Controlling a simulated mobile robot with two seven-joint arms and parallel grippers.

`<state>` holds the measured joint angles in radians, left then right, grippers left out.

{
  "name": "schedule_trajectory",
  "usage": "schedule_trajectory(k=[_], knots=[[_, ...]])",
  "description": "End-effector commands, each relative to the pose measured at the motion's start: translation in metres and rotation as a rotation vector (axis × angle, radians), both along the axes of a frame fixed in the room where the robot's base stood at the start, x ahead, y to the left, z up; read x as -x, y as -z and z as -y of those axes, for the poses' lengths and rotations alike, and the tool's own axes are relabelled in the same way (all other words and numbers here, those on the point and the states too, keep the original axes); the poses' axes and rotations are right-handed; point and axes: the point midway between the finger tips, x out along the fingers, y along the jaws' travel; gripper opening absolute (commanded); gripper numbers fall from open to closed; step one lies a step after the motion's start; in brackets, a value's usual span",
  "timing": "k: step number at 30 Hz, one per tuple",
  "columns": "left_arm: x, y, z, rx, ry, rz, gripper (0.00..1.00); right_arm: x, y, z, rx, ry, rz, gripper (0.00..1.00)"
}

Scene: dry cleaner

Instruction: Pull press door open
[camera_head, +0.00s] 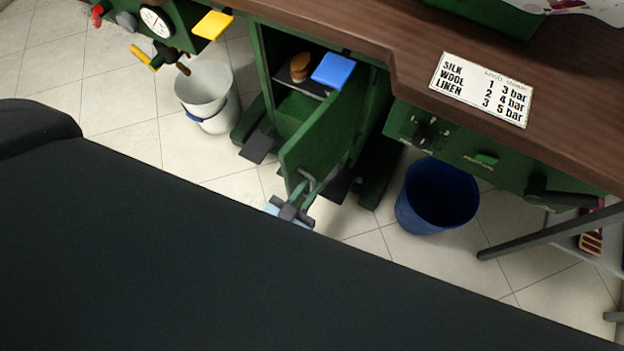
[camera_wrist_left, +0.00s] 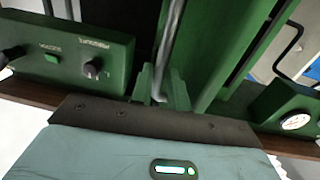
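The green press door (camera_head: 322,135) hangs open at an angle in the head view, with part of the cabinet's dark inside showing behind it. A grey bar handle (camera_head: 326,180) is at the door's lower outer edge. My left gripper (camera_head: 302,190) is at that handle, small and partly hidden by a large dark shape in front. In the left wrist view the grey bar (camera_wrist_left: 171,45) runs down to between the two fingers (camera_wrist_left: 161,88). Whether they press on it cannot be made out. My right gripper is not in view.
A brown counter (camera_head: 390,30) runs above the cabinet and carries a fabric pressure sign (camera_head: 483,88). A white bucket (camera_head: 205,92) stands left of the cabinet and a blue bin (camera_head: 437,197) right of it. Tiled floor (camera_head: 235,187) shows between them. A gauge (camera_head: 156,20) is at upper left.

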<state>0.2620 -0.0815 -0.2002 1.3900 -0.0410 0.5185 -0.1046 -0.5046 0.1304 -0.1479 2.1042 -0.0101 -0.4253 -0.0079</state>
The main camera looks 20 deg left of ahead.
Motion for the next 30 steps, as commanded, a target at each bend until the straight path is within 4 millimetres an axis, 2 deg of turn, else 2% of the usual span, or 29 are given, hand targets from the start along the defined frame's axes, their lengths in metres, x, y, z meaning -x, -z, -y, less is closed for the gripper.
schedule_trajectory(k=[6, 12, 30], knots=[[0.036, 0.0, -0.007, -0.001, 0.001, -0.003, 0.17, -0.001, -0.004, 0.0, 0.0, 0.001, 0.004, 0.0], [0.055, 0.0, -0.01, 0.0, 0.001, -0.001, 0.17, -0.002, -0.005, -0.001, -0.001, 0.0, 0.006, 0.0], [0.058, 0.0, -0.011, 0.0, 0.001, -0.001, 0.17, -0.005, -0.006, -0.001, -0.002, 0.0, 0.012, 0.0]])
